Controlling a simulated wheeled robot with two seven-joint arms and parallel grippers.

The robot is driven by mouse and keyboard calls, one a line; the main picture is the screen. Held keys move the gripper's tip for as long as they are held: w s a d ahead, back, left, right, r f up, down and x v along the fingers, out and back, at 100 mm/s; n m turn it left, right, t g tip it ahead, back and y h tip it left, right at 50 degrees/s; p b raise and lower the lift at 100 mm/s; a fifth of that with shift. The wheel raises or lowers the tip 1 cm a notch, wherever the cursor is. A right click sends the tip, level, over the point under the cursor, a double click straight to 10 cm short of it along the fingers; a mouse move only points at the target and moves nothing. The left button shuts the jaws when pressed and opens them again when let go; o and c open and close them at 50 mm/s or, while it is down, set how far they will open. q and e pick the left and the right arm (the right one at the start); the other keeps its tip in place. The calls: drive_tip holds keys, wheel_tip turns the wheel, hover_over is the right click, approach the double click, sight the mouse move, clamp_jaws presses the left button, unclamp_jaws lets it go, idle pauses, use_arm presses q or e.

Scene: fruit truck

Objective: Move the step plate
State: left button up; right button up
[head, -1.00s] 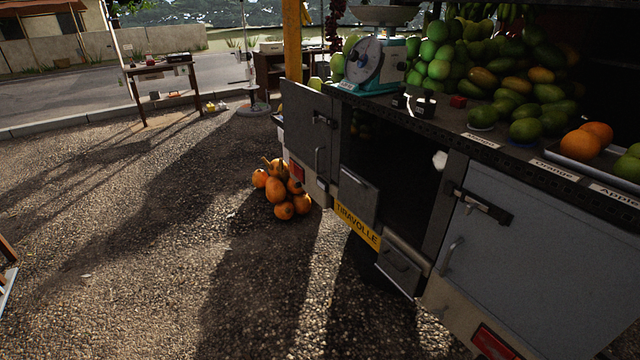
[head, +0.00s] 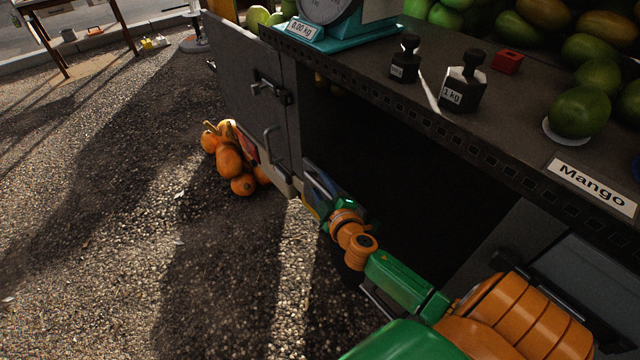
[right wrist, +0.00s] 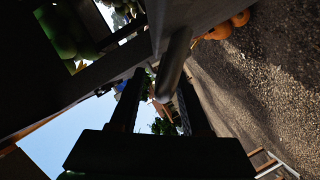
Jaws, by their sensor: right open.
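The step plate (head: 322,179) is a small grey panel at the truck's rear opening, right of the open door in the head view. My right arm partly covers it there. My right gripper (head: 322,205) is at the plate, its fingers hard to make out in the head view. In the right wrist view my right gripper (right wrist: 160,84) is open, with two dark fingers apart. A round handle bar (right wrist: 174,65) lies just ahead, near the gap between the fingertips; contact cannot be told. My left gripper is not in view.
The grey door (head: 250,90) stands open left of the plate. Orange fruits (head: 230,160) lie on the gravel beside it. The counter (head: 450,125) above carries a scale (head: 325,30) and black weights (head: 464,85). Open gravel lies to the left.

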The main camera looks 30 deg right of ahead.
drive_tip(key=shift+w+a+r, duration=0.1)
drive_tip(key=shift+w+a, duration=0.15)
drive_tip(key=shift+w, duration=0.15)
drive_tip(key=shift+d, duration=0.1)
drive_tip(key=shift+c, duration=1.1)
clamp_jaws()
drive_tip(key=shift+w, duration=0.1)
